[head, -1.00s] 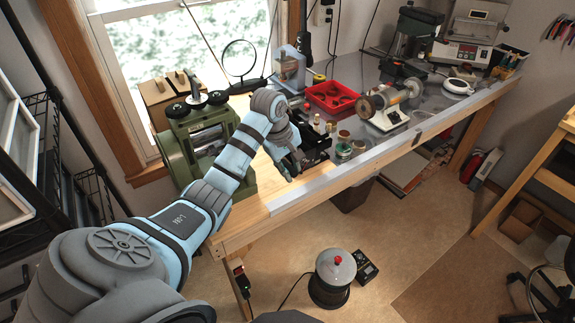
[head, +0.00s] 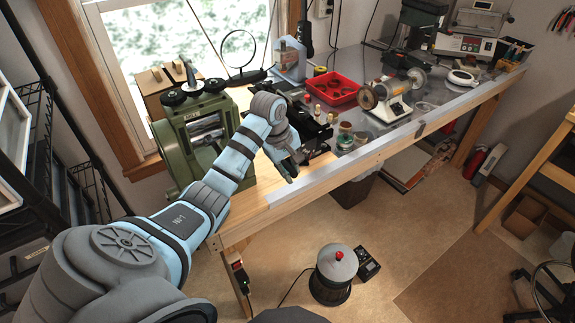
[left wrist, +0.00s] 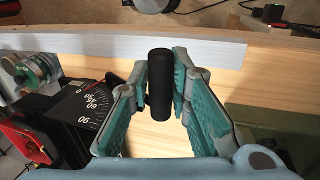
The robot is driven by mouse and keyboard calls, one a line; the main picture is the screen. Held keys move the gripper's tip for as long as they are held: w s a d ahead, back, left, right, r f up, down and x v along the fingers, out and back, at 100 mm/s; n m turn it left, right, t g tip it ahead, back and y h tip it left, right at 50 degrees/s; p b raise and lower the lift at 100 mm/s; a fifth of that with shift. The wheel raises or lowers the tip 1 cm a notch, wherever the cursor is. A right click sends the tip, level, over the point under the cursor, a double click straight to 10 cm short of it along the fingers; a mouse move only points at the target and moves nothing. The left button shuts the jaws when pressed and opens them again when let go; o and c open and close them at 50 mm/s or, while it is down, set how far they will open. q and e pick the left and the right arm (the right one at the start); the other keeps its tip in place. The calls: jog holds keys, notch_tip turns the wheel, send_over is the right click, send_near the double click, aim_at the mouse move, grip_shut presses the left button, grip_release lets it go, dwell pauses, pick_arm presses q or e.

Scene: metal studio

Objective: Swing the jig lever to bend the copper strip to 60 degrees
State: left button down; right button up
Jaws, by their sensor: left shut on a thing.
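The black bending jig (head: 318,131) stands on the bench near its front edge. Its angle scale (left wrist: 84,107) with white marks shows in the left wrist view, at left. The black cylindrical grip of the jig lever (left wrist: 160,85) stands between the teal finger pads of my left gripper (left wrist: 160,95). The gripper is shut on this grip. In the head view my left gripper (head: 290,170) is in front of the jig, by the bench edge. The copper strip cannot be made out. My right gripper is out of view.
A green rolling mill (head: 188,140) stands left of my left arm. Several small jars (head: 345,137) stand right of the jig, before a red tray (head: 335,87) and a polishing motor (head: 390,108). The wooden bench strip (left wrist: 195,72) near the gripper is mostly clear.

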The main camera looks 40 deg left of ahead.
pick_arm(q)
jog(key=shift+w+r, duration=0.25)
jog(key=shift+r, duration=0.05)
jog(key=shift+b+x, duration=0.85)
jog(key=shift+b, duration=0.05)
jog(key=shift+f, duration=0.35)
jog(key=shift+w+d, duration=0.1)
jog(key=shift+w, duration=0.1)
